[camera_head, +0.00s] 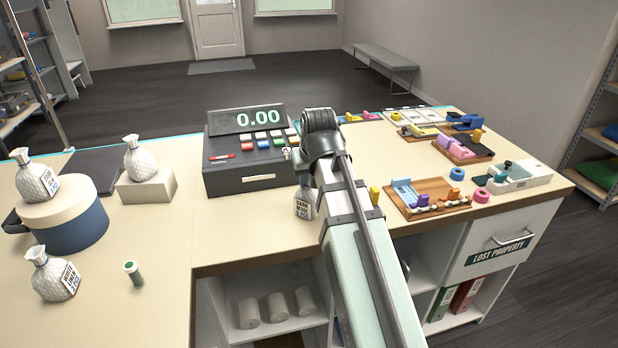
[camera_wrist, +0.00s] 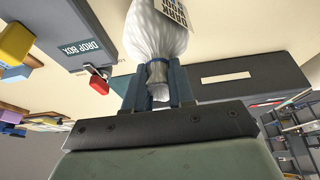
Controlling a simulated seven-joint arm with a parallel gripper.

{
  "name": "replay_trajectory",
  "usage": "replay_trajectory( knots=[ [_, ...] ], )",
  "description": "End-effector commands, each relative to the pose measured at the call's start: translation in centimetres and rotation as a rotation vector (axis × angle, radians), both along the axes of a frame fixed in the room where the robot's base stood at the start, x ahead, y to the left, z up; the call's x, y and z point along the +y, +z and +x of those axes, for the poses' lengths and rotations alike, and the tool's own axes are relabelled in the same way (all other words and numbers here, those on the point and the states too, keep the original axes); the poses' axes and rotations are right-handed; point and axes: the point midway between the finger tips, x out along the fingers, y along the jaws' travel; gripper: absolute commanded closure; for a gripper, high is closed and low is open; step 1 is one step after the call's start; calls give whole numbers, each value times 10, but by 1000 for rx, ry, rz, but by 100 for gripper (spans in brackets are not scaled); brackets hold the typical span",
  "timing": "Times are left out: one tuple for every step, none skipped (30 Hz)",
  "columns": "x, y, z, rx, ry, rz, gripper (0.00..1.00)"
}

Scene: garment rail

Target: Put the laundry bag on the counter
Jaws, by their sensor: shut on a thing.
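A small white quilted laundry bag (camera_head: 304,205) with a dark-lettered tag hangs from my gripper (camera_head: 296,163), in front of the cash register. In the wrist view my gripper (camera_wrist: 158,88) is shut on the neck of the bag (camera_wrist: 155,38), one finger on each side. The bag is over the cream counter (camera_head: 235,232), close to its top; I cannot tell whether its base touches. My arm hides part of the bag and most of the gripper in the head view.
Similar bags are a bag on a blue round box (camera_head: 75,230), one on a small block (camera_head: 148,188), and one on the counter (camera_head: 53,276). The cash register (camera_head: 250,172) stands behind my gripper. A wooden tray (camera_head: 428,197) lies right.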

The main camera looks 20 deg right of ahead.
Motion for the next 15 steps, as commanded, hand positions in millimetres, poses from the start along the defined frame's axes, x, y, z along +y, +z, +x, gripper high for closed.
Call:
replay_trajectory(
  knots=[
    [0, 0, 0, 0, 0, 0, 100],
    [0, -1, 0, 0, 0, 0, 100],
    [0, -2, 0, 0, 0, 0, 100],
    [0, -2, 0, 0, 0, 0, 100],
    [0, -3, 0, 0, 0, 0, 100],
    [0, -3, 0, 0, 0, 0, 72],
    [0, -3, 0, 0, 0, 0, 69],
    [0, -3, 0, 0, 0, 0, 67],
    [0, -3, 0, 0, 0, 0, 63],
    [0, -3, 0, 0, 0, 0, 60],
    [0, -3, 0, 0, 0, 0, 57],
    [0, -3, 0, 0, 0, 0, 53],
    [0, -3, 0, 0, 0, 0, 51],
    [0, -3, 0, 0, 0, 0, 51],
    [0, -2, 0, 0, 0, 0, 51]
  ],
)
